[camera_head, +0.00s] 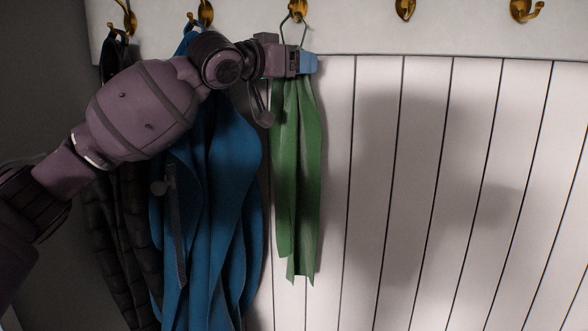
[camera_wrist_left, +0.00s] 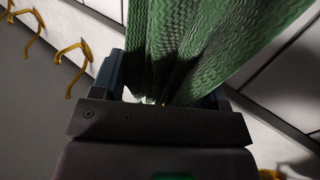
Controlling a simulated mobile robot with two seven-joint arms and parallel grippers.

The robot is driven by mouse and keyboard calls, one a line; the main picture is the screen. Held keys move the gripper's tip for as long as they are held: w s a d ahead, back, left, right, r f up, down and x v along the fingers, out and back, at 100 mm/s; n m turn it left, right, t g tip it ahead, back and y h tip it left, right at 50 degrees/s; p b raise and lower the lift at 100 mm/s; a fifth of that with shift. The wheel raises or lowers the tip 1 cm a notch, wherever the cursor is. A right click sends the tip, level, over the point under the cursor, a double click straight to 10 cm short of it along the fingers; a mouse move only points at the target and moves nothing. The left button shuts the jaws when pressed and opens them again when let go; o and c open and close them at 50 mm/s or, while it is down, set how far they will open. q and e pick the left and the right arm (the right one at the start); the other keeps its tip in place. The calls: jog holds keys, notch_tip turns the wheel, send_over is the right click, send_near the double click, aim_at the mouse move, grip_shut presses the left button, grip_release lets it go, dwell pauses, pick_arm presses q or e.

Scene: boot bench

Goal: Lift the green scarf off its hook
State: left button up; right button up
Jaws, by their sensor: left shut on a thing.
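The green scarf (camera_head: 297,170) hangs against the white plank wall in the head view. A thin dark loop at its top reaches up to a brass hook (camera_head: 297,10) and appears to be still around it. My left gripper (camera_head: 306,63) is just below this hook, shut on the top of the scarf. In the left wrist view the scarf (camera_wrist_left: 200,45) fans out from between the jaws (camera_wrist_left: 170,95). The part of the scarf inside the jaws is mostly hidden. My right gripper is in neither view.
A blue coat (camera_head: 225,170) hangs left of the scarf, partly behind my left arm. A dark quilted coat (camera_head: 115,215) hangs farther left. Brass hooks to the right (camera_head: 405,9) and far right (camera_head: 525,10) are empty. The plank wall (camera_head: 430,200) right of the scarf is clear.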

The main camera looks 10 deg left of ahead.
pick_arm(q)
jog(key=shift+c, duration=0.7)
jog(key=shift+r, duration=0.1)
jog(key=shift+r, duration=0.6)
jog(key=shift+s+a+r+b, duration=0.15)
jog(key=shift+s+r+b, duration=0.1)
jog(key=shift+r, duration=0.3)
jog(key=shift+s+a+r+b, duration=0.1)
jog(key=shift+r+b, duration=0.15)
jog(key=shift+r, duration=0.25)
jog(key=b+v, duration=0.3)
jog(key=v, duration=1.4)
jog(key=shift+s+a+b, duration=0.1)
jog(key=shift+b, duration=0.2)
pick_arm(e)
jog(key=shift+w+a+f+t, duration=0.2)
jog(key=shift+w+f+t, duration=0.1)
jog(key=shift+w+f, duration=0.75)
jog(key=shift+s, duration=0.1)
